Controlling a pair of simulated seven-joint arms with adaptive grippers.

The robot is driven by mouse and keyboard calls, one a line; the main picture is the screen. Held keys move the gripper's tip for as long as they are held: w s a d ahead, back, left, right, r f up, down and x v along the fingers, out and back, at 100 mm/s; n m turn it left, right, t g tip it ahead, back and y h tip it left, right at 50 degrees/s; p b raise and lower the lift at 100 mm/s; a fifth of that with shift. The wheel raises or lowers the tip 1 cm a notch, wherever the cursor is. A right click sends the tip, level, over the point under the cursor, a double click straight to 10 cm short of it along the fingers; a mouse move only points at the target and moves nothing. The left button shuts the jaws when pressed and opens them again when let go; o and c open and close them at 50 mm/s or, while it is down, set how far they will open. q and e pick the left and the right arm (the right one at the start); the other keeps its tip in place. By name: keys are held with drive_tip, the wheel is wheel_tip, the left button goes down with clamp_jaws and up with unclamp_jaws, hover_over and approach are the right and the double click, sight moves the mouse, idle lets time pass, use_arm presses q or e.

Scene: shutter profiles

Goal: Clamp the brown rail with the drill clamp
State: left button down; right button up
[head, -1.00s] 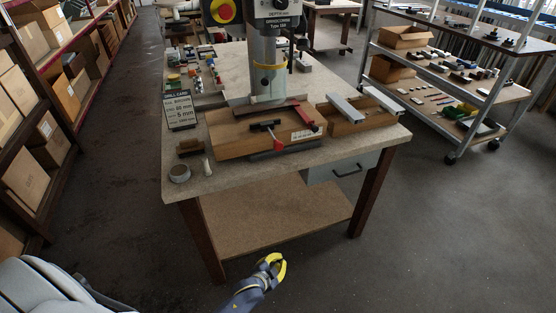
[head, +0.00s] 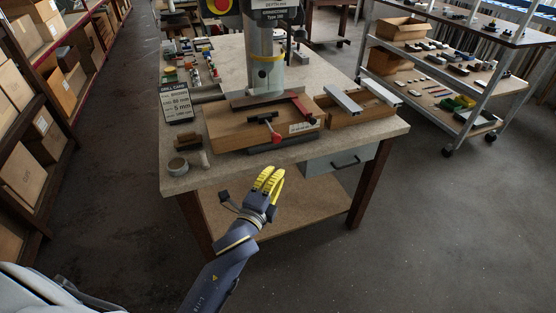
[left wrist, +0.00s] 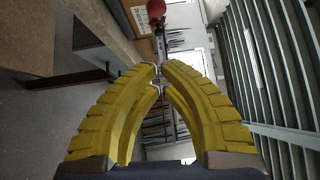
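The drill stand (head: 264,60) stands on the bench, with a wooden fixture (head: 235,128) in front of its column. A dark brown bar (head: 252,99), which looks like the brown rail, lies along the fixture's back edge. The drill clamp, with a black body and red handle (head: 276,138), sits at the fixture's front. A red handle tip also shows at the top of the left wrist view (left wrist: 156,5). My left gripper (head: 270,178), with yellow fingers, is in front of the bench edge, apart from the clamp. Its fingertips (left wrist: 159,69) come together with nothing between them. My right gripper is out of view.
A wooden box with pale grey profiles (head: 343,100) stands right of the fixture. A drawer (head: 343,163) hangs below the bench top. A shelf trolley (head: 470,75) stands at the right.

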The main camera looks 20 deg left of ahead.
sight(269, 127)
use_arm(q)
drive_tip(key=w+a, duration=0.1)
drive_tip(key=w, duration=1.1)
drive_tip(key=shift+w+a+r, duration=0.15)
drive_tip(key=shift+w+a, duration=0.1)
drive_tip(key=shift+a, duration=0.05)
drive_tip(key=w+a, duration=0.5)
drive_tip(key=w, duration=0.1)
drive_tip(key=shift+w, duration=0.35)
drive_tip(key=shift+s, duration=0.1)
